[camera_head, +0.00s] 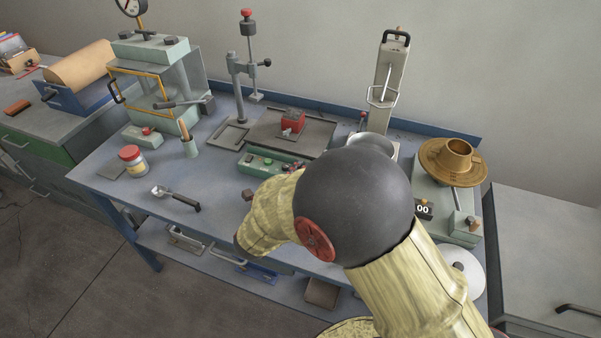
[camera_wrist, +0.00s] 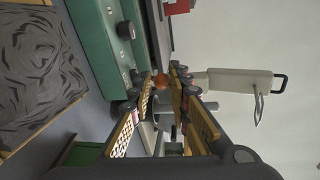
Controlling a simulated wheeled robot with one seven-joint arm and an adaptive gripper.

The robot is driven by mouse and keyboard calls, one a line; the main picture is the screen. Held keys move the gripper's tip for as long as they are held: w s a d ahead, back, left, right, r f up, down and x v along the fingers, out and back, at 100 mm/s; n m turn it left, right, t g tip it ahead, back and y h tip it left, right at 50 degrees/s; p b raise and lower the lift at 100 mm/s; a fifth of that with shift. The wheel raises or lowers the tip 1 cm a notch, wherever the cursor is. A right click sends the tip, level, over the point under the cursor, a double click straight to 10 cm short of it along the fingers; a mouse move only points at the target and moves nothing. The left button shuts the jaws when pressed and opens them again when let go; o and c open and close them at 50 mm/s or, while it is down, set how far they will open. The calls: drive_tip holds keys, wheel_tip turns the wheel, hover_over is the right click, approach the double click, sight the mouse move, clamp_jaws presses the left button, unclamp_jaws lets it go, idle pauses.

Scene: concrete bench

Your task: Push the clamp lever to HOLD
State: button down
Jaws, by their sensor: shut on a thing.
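My gripper (camera_wrist: 168,80) shows in the wrist view, its two yellow padded fingers reaching up from the lower middle. It is shut around a small orange-brown knob (camera_wrist: 161,81) at the fingertips, which I take for the clamp lever's end. The fingers hide most of the lever, and no HOLD marking is readable. A green control box (camera_wrist: 103,50) with a black knob lies close to the left of the fingers. In the head view my arm hides the gripper and the lever; the green box (camera_head: 258,163) shows just beyond the arm.
A tall pale device with a black handle (camera_head: 388,80) stands at the back, also in the wrist view (camera_wrist: 235,83). A red block (camera_head: 292,121) sits behind the green box. A brass-coloured flanged part (camera_head: 452,160) stands right.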

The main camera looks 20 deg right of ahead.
drive_tip(key=shift+s+a+f+t+h, duration=0.25)
drive_tip(key=shift+f+t+h, duration=0.2)
drive_tip(key=shift+t+h, duration=0.3)
drive_tip(key=c, duration=1.6)
unclamp_jaws()
drive_tip(key=shift+d, duration=0.1)
drive_tip(key=shift+c, duration=0.2)
drive_tip(key=v, duration=1.2)
